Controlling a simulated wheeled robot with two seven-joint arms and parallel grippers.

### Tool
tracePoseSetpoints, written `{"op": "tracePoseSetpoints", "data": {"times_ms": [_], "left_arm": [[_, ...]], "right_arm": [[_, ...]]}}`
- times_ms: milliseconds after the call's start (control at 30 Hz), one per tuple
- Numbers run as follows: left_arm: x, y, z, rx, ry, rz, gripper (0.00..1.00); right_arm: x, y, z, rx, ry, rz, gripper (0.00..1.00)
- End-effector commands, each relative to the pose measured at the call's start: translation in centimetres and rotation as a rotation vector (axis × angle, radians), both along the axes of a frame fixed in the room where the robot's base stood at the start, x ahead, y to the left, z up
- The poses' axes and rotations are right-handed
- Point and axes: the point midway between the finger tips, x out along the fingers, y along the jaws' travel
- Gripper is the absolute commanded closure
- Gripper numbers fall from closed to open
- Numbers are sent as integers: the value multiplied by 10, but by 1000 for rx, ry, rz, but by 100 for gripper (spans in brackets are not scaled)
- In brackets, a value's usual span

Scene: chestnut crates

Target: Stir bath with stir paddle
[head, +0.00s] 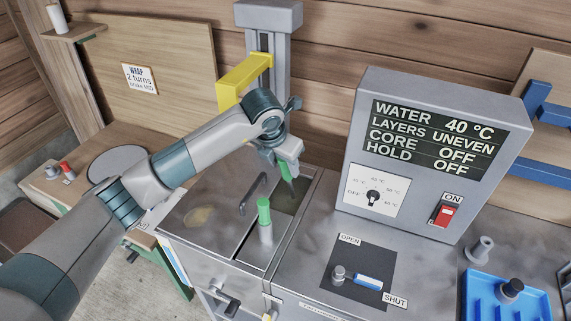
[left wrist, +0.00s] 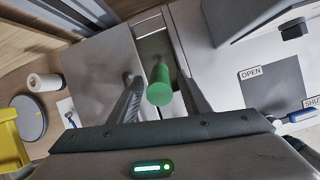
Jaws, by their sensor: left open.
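My left gripper (head: 286,168) is open above the narrow bath opening (head: 296,195) in the metal counter. A green handle (head: 284,165), which looks like that of the stir paddle, is at its fingers, with a thin shaft dropping toward the bath. In the left wrist view the green handle (left wrist: 160,85) is between the two spread fingers, apart from them as far as I can tell. The shaft's lower end is hidden. A second green-topped grey cylinder (head: 264,217) stands upright nearer the front. My right gripper is not in view.
A grey control box (head: 430,150) with a display, dial and red switch stands right of the bath. A metal lid (head: 205,215) with a bar handle covers the left side. A yellow arm (head: 242,80) on a column is behind. A blue tray (head: 505,295) is at right.

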Motion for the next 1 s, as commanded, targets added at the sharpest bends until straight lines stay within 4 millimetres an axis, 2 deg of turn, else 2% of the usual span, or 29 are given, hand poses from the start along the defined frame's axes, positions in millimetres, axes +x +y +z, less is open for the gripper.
{"op": "tracePoseSetpoints", "data": {"times_ms": [100, 300, 633, 800, 833, 1000], "left_arm": [[5, -2, -13, 0, 3, 1, 57], [10, -4, -25, 0, 0, -1, 57], [11, -4, -27, 0, -1, -1, 57], [11, -4, -27, 0, -1, 0, 97], [11, -4, -27, 0, -1, 0, 100], [12, -4, -27, 1, 3, 0, 100]], "right_arm": [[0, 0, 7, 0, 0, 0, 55], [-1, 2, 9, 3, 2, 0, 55], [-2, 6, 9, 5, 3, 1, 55], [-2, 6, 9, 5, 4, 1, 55], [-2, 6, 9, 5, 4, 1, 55], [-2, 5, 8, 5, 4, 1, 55]]}}
